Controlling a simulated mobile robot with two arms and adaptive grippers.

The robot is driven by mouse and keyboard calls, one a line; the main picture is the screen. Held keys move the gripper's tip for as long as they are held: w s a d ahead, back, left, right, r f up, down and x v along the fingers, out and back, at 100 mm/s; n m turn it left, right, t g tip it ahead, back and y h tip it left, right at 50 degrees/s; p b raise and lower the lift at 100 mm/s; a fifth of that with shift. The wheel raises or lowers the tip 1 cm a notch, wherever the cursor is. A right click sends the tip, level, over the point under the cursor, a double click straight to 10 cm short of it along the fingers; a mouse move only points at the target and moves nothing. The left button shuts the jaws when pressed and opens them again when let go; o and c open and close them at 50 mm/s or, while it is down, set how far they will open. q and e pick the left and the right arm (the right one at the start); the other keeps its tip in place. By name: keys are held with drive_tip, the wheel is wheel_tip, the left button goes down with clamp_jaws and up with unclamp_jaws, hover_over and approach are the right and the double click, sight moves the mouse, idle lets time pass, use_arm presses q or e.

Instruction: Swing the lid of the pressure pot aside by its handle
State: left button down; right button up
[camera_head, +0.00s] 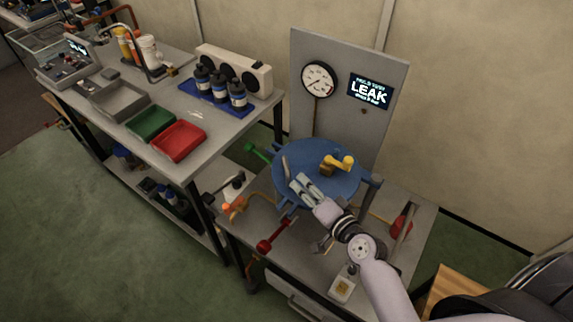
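The pressure pot's round blue lid (318,190) lies over the pot on the grey bench at the right. A yellow handle-like part (338,163) stands on top of the lid, right of its middle. A short grey bar (285,167) rises at the lid's left side. My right gripper (297,181) reaches in from the lower right over the lid's left part, close to the grey bar and apart from the yellow part. Its two fingers lie near each other; whether they touch the bar or are closed is too small to tell. My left gripper is out of view.
Behind the pot stands a grey panel with a gauge (318,80) and a screen reading LEAK (370,92). Green (257,152) and red (273,238) clamp-like handles flank the pot. A left bench holds a red bin (178,141), a green bin (151,122) and dark bottles.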

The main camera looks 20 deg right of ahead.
sight(286, 166)
drive_tip(key=x, duration=1)
drive_tip(key=shift+w+f+p, duration=0.1)
drive_tip(key=shift+p, duration=0.3)
clamp_jaws()
